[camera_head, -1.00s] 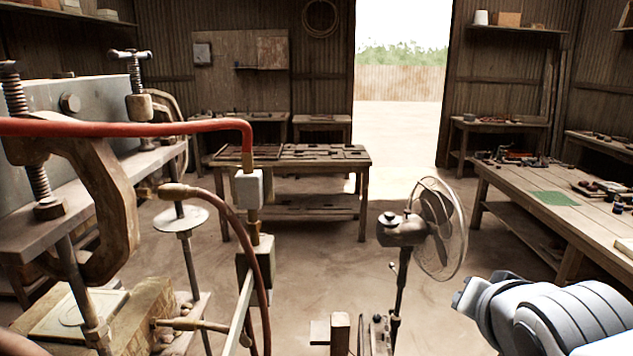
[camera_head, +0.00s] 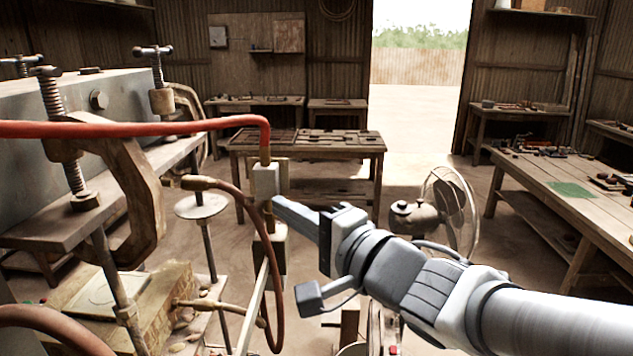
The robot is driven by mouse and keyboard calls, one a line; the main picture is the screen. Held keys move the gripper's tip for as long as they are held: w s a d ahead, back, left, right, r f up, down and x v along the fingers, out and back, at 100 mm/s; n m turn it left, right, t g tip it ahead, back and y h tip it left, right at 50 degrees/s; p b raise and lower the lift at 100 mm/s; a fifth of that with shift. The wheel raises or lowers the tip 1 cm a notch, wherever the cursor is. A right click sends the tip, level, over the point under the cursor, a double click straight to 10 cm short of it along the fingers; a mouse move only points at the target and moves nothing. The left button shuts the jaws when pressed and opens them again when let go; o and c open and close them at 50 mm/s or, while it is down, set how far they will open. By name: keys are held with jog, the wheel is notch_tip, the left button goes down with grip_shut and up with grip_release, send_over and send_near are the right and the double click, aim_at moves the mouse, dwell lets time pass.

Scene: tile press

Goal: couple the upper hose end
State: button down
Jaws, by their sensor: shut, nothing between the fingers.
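A brown-red hose (camera_head: 243,205) has a brass upper end (camera_head: 197,183) beside the press's upper plate, at left centre. I cannot tell whether this end is joined to a fitting. The hose curves down past the valve post. A lower brass fitting (camera_head: 203,304) sits at the side of the lower block. A red hose (camera_head: 130,128) runs across from the left and bends down into a pale block (camera_head: 266,180) on the post. My gripper (camera_head: 279,203) is shut and empty. Its tips are at the brass stem just below the pale block; I cannot tell whether they touch it.
The press (camera_head: 40,110) with screw clamps (camera_head: 130,190) fills the left. A fan (camera_head: 450,210) stands behind my arm. A wooden bench (camera_head: 560,190) is at right, and a slotted table (camera_head: 330,145) stands behind the post. Another hose (camera_head: 55,318) crosses the lower left corner.

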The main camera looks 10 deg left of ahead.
aim_at(202, 186)
jog(key=s+a+x, duration=0.1)
jog(key=s+x, duration=0.1)
jog(key=x, duration=1)
jog(key=shift+a, duration=0.4)
jog(key=a+b, duration=0.1)
jog(key=a, duration=0.2)
jog(key=shift+s+a+f+b, duration=0.15)
jog(key=shift+a+b, duration=0.05)
jog(key=shift+b, duration=0.1)
jog(key=shift+s+a+r, duration=0.1)
jog(key=shift+r, duration=0.1)
